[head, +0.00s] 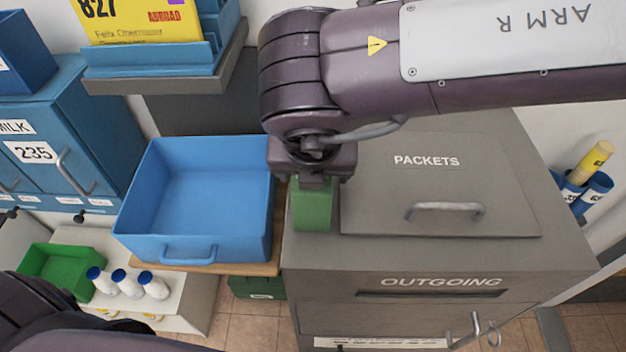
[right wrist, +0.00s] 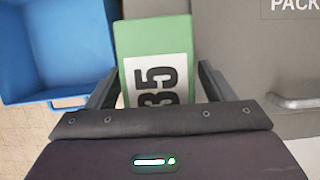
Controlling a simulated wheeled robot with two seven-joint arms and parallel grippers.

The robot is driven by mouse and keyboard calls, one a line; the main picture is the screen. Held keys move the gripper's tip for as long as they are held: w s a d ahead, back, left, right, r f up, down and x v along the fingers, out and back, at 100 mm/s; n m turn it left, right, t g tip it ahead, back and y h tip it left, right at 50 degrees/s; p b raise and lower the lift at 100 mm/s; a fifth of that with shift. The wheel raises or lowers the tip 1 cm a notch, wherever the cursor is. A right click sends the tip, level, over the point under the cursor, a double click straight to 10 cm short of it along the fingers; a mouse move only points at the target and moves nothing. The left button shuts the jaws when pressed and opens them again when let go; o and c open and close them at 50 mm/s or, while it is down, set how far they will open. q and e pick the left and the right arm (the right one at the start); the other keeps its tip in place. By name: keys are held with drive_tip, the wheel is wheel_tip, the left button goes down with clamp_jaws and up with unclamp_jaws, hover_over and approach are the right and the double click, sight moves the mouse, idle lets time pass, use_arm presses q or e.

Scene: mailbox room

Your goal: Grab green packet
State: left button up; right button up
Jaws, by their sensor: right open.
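The green packet (head: 312,207) stands at the left edge of the grey packets box, below my right gripper (head: 314,184). In the right wrist view the green packet (right wrist: 153,45) shows a white label with black digits, partly hidden by the gripper body. My right gripper (right wrist: 155,88) is open, with one finger on each side of the packet; I cannot tell whether they touch it. My left gripper is not in view; only part of my left arm shows at the lower left.
An empty blue bin (head: 205,190) stands left of the packet. The grey box (head: 460,262) has a handled lid marked PACKETS. A green tray (head: 60,268) and white bottles (head: 128,284) sit at the lower left. A blue holder with a yellow sign (head: 140,22) is above.

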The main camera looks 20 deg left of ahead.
drive_tip(key=c, duration=1.1)
drive_tip(key=shift+c, duration=0.5)
drive_tip(key=shift+r, duration=0.15)
